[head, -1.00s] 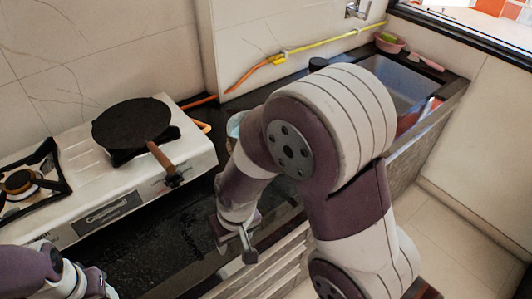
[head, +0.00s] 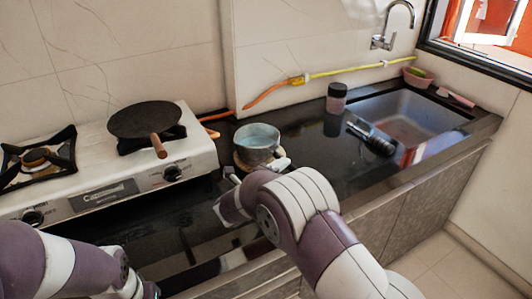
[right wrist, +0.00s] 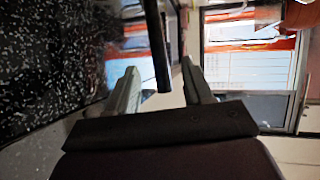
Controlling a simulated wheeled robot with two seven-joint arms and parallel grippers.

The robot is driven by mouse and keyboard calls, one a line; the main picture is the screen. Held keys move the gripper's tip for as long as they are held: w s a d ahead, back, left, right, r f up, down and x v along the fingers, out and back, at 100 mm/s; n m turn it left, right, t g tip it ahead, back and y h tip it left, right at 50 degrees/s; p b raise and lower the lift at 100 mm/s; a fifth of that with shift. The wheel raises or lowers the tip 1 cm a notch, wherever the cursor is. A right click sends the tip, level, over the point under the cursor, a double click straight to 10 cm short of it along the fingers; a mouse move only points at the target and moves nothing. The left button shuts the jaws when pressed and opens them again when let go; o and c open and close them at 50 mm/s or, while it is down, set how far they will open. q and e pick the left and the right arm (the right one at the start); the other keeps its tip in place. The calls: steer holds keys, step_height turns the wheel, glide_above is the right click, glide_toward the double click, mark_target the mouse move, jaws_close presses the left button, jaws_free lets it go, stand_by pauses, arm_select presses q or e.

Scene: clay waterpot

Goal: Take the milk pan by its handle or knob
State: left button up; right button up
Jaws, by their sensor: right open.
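The milk pan (head: 257,137) is a small grey pan with a pale blue-grey inside, upright on the dark counter right of the stove in the head view. My right gripper (head: 224,190) is just in front of it and slightly left, low near the counter's front edge. In the right wrist view the gripper (right wrist: 159,72) is open, and a dark bar (right wrist: 157,40), which looks like the pan's handle, reaches down between its fingers. I cannot tell whether a finger touches it. The handle is not clear in the head view. My left arm shows at lower left; its gripper is out of frame.
A white stove (head: 100,184) with a dark frying pan (head: 145,119) stands at left. A dark-lidded jar (head: 336,100) and a black object (head: 372,137) are near the sink (head: 408,112). An orange and yellow hose (head: 330,73) runs along the wall.

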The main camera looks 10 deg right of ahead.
mark_target(288, 168)
steer(key=x, duration=0.5)
steer(key=shift+w+d+f, duration=0.15)
steer(key=shift+w+d, duration=0.05)
steer(key=shift+w, duration=0.15)
steer(key=shift+s, duration=0.1)
steer(key=shift+a, duration=0.1)
jaws_close()
steer(key=shift+r, duration=0.2)
